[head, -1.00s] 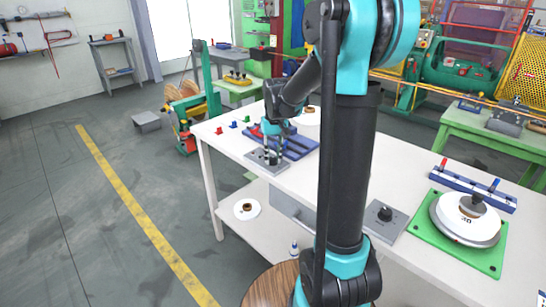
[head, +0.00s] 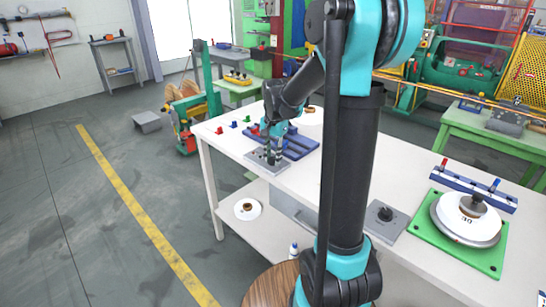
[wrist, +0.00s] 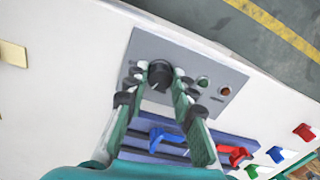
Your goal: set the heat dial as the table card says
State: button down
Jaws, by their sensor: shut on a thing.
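The heat dial (wrist: 159,78) is a round black knob on a grey panel (wrist: 205,65) in the wrist view. A pale mark shows on the knob, but I cannot read its setting. My gripper (wrist: 158,73) is shut on the knob, one finger on each side. In the head view my gripper (head: 272,155) points down over the grey panel (head: 266,166), which hides the knob. A small white card edge (head: 541,298) shows at the lower right of the head view; its writing is cut off.
A blue slotted rack (wrist: 150,143) with blue and red pieces lies beside the panel. Another black knob (head: 385,213) and a green-based round stack (head: 490,258) stand on the white table further right.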

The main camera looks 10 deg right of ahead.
aim_at(274, 159)
jog(key=shift+m, duration=0.6)
jog(key=c, duration=1.3)
grip_release()
jog(key=shift+o, duration=0.2)
notch_tip(274, 159, up, 12)
jog(key=shift+s+d, duration=0.15)
